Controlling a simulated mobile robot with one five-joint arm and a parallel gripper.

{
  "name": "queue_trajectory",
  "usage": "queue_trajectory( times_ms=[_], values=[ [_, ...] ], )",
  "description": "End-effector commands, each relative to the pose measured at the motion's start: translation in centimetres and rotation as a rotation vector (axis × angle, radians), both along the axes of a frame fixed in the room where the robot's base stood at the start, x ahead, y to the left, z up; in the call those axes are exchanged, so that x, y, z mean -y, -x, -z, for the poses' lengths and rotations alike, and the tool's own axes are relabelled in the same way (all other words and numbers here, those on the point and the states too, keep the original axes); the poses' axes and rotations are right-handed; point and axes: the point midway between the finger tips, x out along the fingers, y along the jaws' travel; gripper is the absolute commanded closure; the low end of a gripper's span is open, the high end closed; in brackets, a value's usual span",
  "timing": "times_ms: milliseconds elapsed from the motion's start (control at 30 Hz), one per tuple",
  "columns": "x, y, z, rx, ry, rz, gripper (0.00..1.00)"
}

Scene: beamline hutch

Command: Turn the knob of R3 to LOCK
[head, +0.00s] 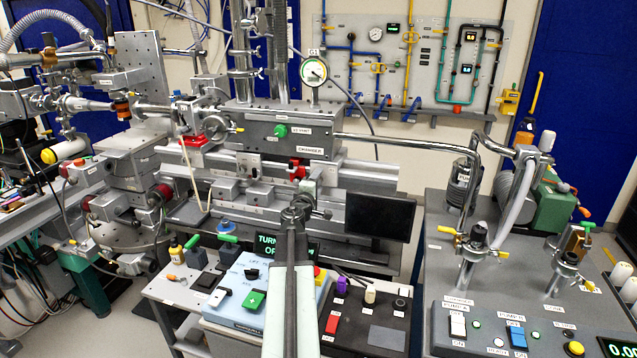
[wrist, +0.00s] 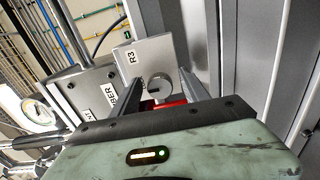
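The R3 label (wrist: 132,57) is on a light grey block in the wrist view. Beside it is a round silver-grey knob (wrist: 160,87) with a dark mark on its face. A red part (wrist: 168,104) shows just below the knob. My gripper (wrist: 170,85) is open, its two dark fingers on either side of the knob; I cannot tell whether they touch it. In the head view my gripper (head: 305,193) is at the front of the chamber rig, and the knob cannot be made out. No LOCK marking is readable.
The grey chamber (head: 295,150) stands behind and above my gripper, with a round gauge (head: 314,72) on top. A dark screen (head: 380,216) is to the right. Control boxes with switches (head: 252,299) are below, and a pump bench (head: 455,292) stands at right.

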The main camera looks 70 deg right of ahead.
Motion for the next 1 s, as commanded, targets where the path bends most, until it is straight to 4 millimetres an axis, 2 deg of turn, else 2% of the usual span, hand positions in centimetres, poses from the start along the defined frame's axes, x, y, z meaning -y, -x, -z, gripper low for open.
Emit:
queue_trajectory(
  times_ms=[233,333,700,1000],
  values=[
    [-0.1,0.0,-0.1,-0.002,0.0,-0.001,0.47],
    [-0.8,0.0,-0.1,-0.002,0.001,-0.001,0.47],
    [-7.4,0.4,0.0,-0.001,0.0,-0.002,0.47],
    [-7.8,0.4,0.0,-0.001,0.0,0.0,0.47]
  ],
)
